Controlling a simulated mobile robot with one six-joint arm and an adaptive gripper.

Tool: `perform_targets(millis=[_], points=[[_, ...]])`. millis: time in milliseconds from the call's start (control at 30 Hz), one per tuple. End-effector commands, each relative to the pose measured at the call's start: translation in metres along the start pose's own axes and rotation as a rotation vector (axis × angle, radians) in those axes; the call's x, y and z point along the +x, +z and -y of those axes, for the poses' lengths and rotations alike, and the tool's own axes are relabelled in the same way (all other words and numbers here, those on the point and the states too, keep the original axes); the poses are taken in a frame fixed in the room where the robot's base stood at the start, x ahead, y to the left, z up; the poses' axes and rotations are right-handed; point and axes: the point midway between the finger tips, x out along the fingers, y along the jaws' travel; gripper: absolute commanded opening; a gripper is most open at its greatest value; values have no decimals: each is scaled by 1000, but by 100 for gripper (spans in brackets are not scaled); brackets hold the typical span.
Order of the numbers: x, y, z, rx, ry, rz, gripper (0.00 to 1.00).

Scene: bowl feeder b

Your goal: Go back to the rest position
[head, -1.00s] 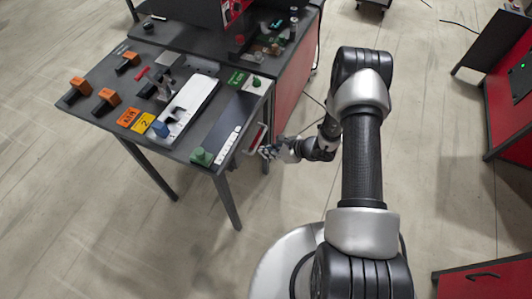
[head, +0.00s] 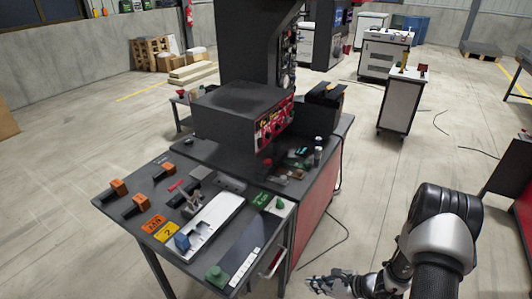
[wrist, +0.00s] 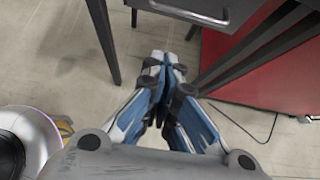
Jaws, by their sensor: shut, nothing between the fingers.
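My gripper (wrist: 163,66) is shut and empty in the wrist view, with its blue-and-grey fingers together above the bare floor. In the head view my gripper (head: 318,284) shows at the bottom, to the right of the dark work table (head: 236,252) and below its top.
A red cabinet side (head: 316,222) stands behind the gripper, with a black machine box (head: 228,112) above it. A cable (head: 338,236) lies on the floor. A white cart (head: 400,105) stands farther back. Open floor (head: 390,180) lies between.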

Motion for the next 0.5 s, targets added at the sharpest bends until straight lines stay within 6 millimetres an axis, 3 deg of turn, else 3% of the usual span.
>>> perform_targets(millis=[167,333,500], points=[[-16,39,2,-128,35,1,0],[-52,119,-13,-426,132,-12,0],[-94,187,-48,-749,237,-49,0]])
